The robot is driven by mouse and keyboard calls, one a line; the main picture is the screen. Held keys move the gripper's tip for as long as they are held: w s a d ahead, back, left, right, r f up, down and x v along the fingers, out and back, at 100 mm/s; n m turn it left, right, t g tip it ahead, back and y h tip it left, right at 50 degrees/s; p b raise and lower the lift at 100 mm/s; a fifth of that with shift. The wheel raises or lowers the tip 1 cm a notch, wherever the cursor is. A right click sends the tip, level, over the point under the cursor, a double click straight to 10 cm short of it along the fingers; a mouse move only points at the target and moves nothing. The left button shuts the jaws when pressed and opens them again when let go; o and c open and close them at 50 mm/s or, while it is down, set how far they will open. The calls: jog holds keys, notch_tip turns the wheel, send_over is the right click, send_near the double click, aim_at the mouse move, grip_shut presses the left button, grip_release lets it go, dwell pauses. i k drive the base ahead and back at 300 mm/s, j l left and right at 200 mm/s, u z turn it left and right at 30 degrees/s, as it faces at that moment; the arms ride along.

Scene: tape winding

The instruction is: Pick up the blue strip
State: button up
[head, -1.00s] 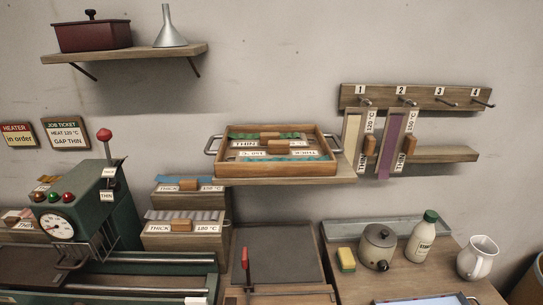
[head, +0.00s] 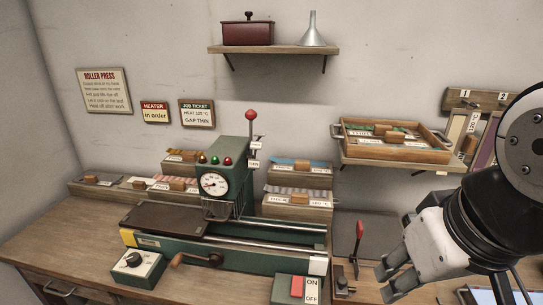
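A blue strip (head: 284,161) lies on a block with a wooden grip and a THICK label, behind and right of the press. The wooden tray (head: 399,154) on the right shelf holds several strips with wooden grips, a green one among them. A blue strip that showed along the tray's front side earlier is hard to make out now. My gripper (head: 384,280) is at the lower right, in front of the bench and well apart from both the block and the tray. Its two fingers are spread and nothing shows between them.
The green roller press (head: 229,172) with a gauge and red-knobbed lever stands mid-bench. A red-handled lever (head: 358,238) stands just left of my gripper. A switch box (head: 296,289) is at the front. Pegs with hanging strips are partly hidden behind my arm.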

aim_at(286, 165)
jog(key=z, duration=1.3)
jog(key=u, duration=1.3)
jog(key=z, duration=0.4)
jog(key=j+z, duration=0.15)
jog(key=z, duration=0.7)
jog(key=j+z, duration=0.15)
jog(key=z, duration=0.3)
jog(key=k+z, duration=0.1)
jog(key=z, duration=0.3)
jog(key=k+j, duration=0.2)
jog(key=j, duration=0.15)
jog(key=k+j, duration=0.15)
jog(key=j, duration=0.2)
jog(key=k+j+z, duration=0.1)
jog(key=j, duration=0.25)
jog(key=k+j, duration=0.3)
jog(key=i+j, duration=0.2)
jog(key=j, duration=0.15)
